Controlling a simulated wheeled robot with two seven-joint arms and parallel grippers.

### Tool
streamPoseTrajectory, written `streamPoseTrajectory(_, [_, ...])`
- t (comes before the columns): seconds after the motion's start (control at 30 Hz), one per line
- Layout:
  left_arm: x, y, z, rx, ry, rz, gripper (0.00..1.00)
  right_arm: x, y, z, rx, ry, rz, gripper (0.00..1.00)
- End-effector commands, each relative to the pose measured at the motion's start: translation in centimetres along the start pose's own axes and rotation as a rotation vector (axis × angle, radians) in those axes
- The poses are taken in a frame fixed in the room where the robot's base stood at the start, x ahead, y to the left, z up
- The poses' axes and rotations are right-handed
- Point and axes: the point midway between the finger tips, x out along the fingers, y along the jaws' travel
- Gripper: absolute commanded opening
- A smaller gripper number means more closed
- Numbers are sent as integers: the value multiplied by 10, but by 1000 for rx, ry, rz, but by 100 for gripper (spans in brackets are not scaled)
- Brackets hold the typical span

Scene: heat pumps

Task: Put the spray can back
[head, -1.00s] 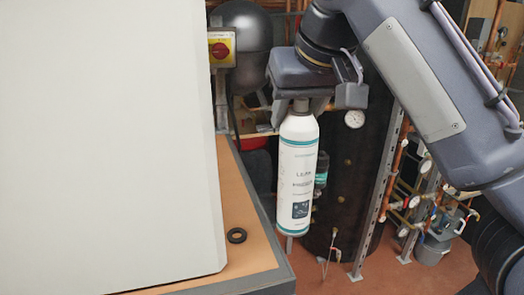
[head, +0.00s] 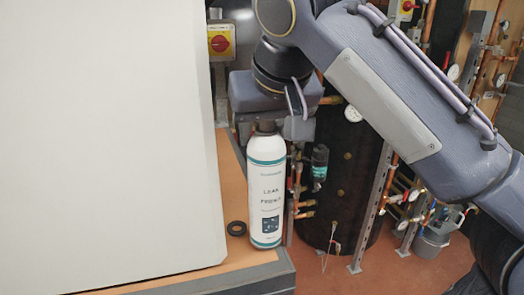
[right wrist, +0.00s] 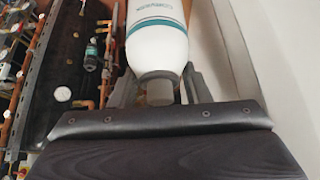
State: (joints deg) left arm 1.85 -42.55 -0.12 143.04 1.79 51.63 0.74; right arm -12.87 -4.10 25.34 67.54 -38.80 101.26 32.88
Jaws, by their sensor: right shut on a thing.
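The spray can (head: 266,195) is white with teal bands and printed text. In the right wrist view the can (right wrist: 157,35) sits between the fingers of the right gripper (right wrist: 158,92). My left gripper is not in view.
The bench top (head: 232,192) has a dark edge. A large white panel (head: 110,150) stands close on the left. A black tank (head: 342,180) with pipes and gauges stands behind on the right.

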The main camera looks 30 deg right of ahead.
Motion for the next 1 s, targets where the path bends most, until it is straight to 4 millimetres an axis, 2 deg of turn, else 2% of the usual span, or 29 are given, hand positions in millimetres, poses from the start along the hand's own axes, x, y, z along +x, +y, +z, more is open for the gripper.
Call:
streamPoseTrajectory(0.2, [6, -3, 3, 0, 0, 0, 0, 25, 1, 17, 1, 1, 1, 0])
streamPoseTrajectory(0.63, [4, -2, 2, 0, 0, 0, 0, 31, -4, 20, 1, 1, -1, 0])
streamPoseTrajectory(0.67, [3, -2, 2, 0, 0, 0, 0, 31, -4, 20, 1, 0, 0, 47])
streamPoseTrajectory(0.8, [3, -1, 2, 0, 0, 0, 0, 31, -4, 19, 1, 0, 0, 65])
streamPoseTrajectory(1.0, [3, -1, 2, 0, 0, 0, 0, 30, -4, 19, 1, 0, 0, 65])
